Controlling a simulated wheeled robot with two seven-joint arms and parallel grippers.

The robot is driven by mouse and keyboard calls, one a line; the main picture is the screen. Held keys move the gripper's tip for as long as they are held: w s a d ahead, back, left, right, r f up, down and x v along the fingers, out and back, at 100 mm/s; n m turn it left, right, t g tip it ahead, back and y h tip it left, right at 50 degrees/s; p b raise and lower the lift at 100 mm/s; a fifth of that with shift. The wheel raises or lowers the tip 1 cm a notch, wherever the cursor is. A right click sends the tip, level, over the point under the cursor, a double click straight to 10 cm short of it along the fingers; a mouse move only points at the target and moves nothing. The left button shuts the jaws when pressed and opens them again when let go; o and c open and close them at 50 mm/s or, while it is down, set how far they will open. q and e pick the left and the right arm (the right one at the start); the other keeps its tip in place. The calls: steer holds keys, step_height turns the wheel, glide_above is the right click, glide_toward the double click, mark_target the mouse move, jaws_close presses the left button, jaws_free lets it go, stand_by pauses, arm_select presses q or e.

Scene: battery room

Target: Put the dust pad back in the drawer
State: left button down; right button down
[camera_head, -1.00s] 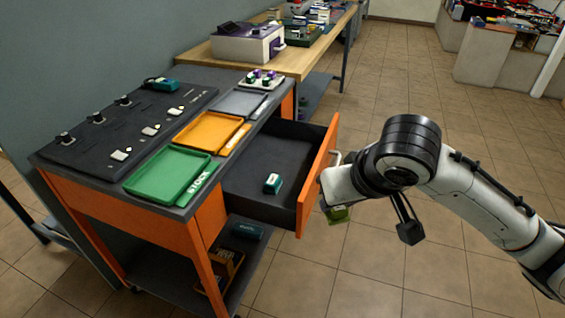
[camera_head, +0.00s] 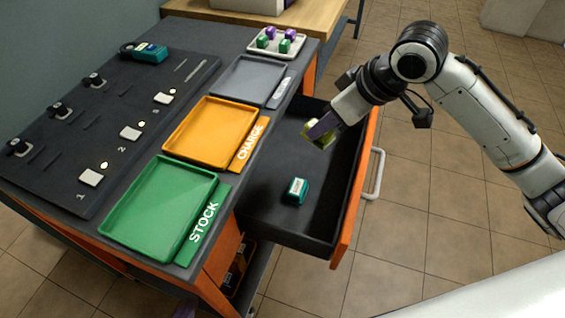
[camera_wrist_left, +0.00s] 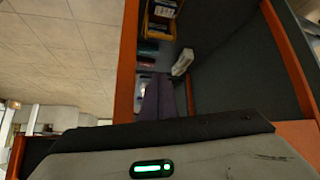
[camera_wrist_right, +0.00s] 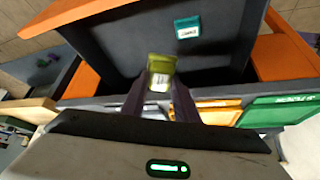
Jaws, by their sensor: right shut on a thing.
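The dust pad, which I take to be the olive-green block (camera_head: 318,134) with a pale label in the right wrist view (camera_wrist_right: 161,73), is between the fingers of my right gripper (camera_head: 324,130). That gripper is shut on it, over the far part of the open drawer (camera_head: 262,220). I cannot tell its exact height above the drawer floor. A teal block (camera_head: 296,190) with a white label lies on the drawer floor, apart from the gripper. My left gripper (camera_wrist_left: 163,96) shows only in its wrist view, with its fingers together and nothing between them.
The drawer's orange front (camera_head: 357,190) has a pale handle (camera_head: 376,175). On the bench top are a green tray (camera_head: 160,207), an orange tray (camera_head: 212,132) and a grey tray (camera_head: 248,81). The drawer floor around the teal block is clear. A lower shelf holds an orange bin (camera_wrist_left: 160,22).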

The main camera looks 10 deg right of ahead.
mark_target(314, 119)
steer(key=n, duration=0.1)
steer(key=w, duration=0.1)
steer(key=w+n+g+y, duration=0.1)
steer(key=shift+a+f+n, duration=0.25)
steer(key=shift+n, duration=0.05)
steer(key=shift+w+a+n, duration=0.1)
steer(key=shift+w+n, duration=0.25)
steer(key=shift+n, duration=0.05)
steer(key=shift+w+n+g+y, duration=0.2)
steer(key=shift+n+g+y, duration=0.1)
steer(key=shift+f, duration=0.3)
step_height(314, 119, down, 14)
steer(key=shift+r+b, duration=0.1)
steer(key=shift+b, duration=0.95)
steer(key=w+a, duration=0.2)
steer(key=shift+a+r, duration=0.35)
steer(key=shift+w+a, duration=0.3)
steer(key=shift+a, duration=0.2)
steer(key=w+a, duration=0.2)
steer(key=a, duration=0.1)
steer(key=shift+w+a, duration=0.1)
steer(key=shift+a, duration=0.1)
steer(key=shift+d+f, duration=0.15)
steer(key=shift+f, duration=0.4)
arm_select(q)
steer(key=shift+w+d+f, duration=0.4)
steer(key=shift+w+f, duration=0.05)
steer(key=shift+f, duration=0.05)
arm_select(e)
steer(key=shift+f, duration=0.1)
